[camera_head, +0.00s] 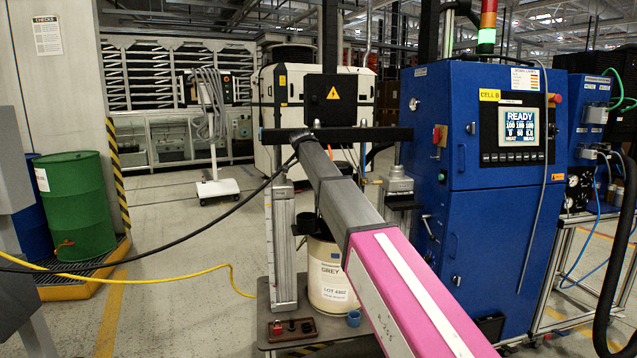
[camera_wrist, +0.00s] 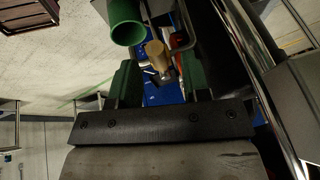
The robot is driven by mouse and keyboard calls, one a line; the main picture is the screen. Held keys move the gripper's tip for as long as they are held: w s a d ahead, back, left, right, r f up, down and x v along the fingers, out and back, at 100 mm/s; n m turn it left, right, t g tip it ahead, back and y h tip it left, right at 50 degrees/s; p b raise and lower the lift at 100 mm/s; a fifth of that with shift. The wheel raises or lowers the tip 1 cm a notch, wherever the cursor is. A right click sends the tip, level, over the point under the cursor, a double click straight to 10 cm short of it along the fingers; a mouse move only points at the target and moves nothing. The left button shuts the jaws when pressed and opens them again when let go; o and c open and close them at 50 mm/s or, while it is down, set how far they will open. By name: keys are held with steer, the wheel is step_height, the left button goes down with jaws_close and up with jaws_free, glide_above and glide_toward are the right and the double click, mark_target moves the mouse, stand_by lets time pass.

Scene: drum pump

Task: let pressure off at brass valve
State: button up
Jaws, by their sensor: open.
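In the wrist view my gripper (camera_wrist: 161,75) is open, with one dark green finger at each side of the gap. A short brass-coloured cylinder (camera_wrist: 157,54), which looks like the brass valve, stands just beyond the gap, roughly in line with it. Nothing shows between the fingers as held, and I cannot tell whether they touch the brass. A thin red part (camera_wrist: 178,41) shows just right of the brass piece. In the head view my arm hides its own end, and I cannot make out the gripper or the brass valve there.
A green open-ended tube or cup (camera_wrist: 126,22) is close left of the brass piece. Bright metal rods run down the right side. In the head view a pail labelled GREY (camera_head: 331,277) stands below my arm, between metal columns. A blue cabinet (camera_head: 487,220) reading READY stands right.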

steer(key=v, duration=1)
